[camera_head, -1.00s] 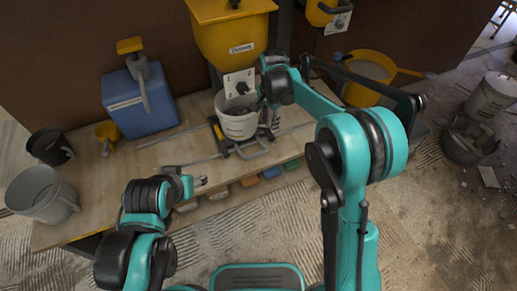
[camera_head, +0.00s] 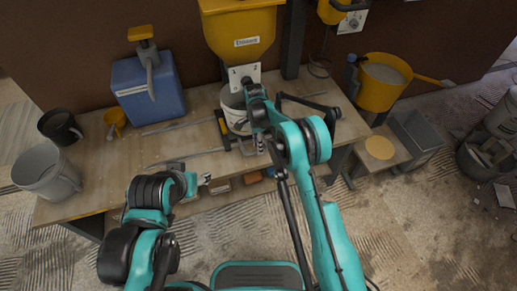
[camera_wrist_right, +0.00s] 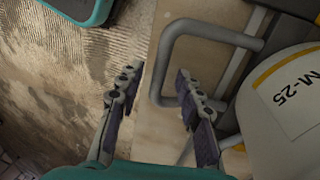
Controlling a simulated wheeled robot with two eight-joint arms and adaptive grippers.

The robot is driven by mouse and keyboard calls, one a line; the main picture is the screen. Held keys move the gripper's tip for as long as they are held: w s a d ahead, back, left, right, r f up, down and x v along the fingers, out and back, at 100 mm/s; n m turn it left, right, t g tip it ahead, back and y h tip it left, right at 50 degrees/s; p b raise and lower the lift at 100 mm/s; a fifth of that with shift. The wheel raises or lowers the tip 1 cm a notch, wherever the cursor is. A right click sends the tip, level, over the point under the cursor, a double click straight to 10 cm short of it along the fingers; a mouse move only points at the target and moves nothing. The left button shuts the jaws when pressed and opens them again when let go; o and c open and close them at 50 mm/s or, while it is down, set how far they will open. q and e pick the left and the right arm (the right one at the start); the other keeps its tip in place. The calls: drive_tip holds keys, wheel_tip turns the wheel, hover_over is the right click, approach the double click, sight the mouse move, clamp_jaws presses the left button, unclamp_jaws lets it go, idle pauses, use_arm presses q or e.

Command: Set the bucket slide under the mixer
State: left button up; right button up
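The yellow mixer hopper (camera_head: 240,36) hangs at the back of the bench, with a numbered plate below it. The white bucket (camera_head: 234,112) is below this plate on the bucket slide (camera_head: 222,131), partly hidden by my right arm. In the right wrist view, the bucket (camera_wrist_right: 290,105) reads M-25. The slide's grey handle loop (camera_wrist_right: 160,68) has its near bar between the fingers of my right gripper (camera_wrist_right: 157,98), which are apart; contact is not clear. My right gripper (camera_head: 261,145) points down at the bench's front edge. My left gripper (camera_head: 204,180) is off the front edge; its fingers are too small to judge.
A yellow tub (camera_head: 382,84) and a low stand (camera_head: 379,149) are at the right.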

drive_tip(key=shift+f, duration=0.55)
drive_tip(key=shift+s, duration=0.1)
clamp_jaws()
drive_tip(key=shift+d, duration=0.15)
